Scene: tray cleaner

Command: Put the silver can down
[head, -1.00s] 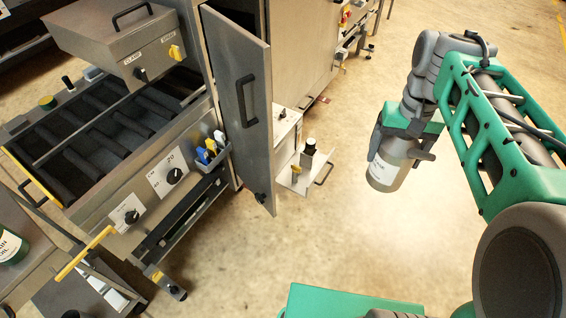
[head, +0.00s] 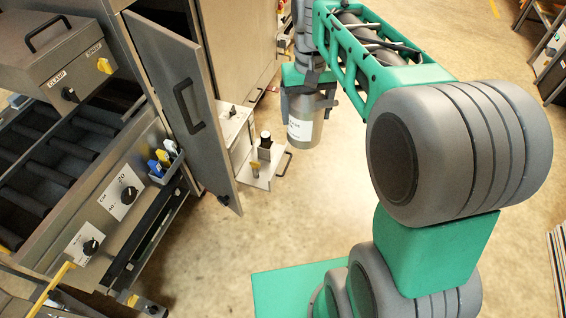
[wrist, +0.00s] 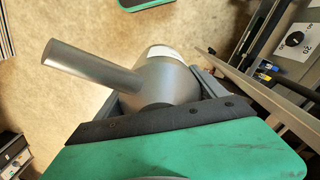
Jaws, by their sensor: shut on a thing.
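The silver can (head: 304,118) with a white label hangs below my gripper (head: 308,90) in the head view. My gripper is shut on it and holds it above the floor, to the right of the machine's open door. In the wrist view the can (wrist: 160,82) sits between the jaws, with a grey cylindrical spout or neck sticking out to the upper left. Part of the can is hidden by the dark jaw bar and green gripper body.
The open grey door (head: 180,100) stands left of the can. A small low shelf (head: 262,172) with a dark-topped bottle juts out behind the door. The machine with rollers and dials (head: 92,245) fills the left. Open floor (head: 225,245) lies between machine and arm.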

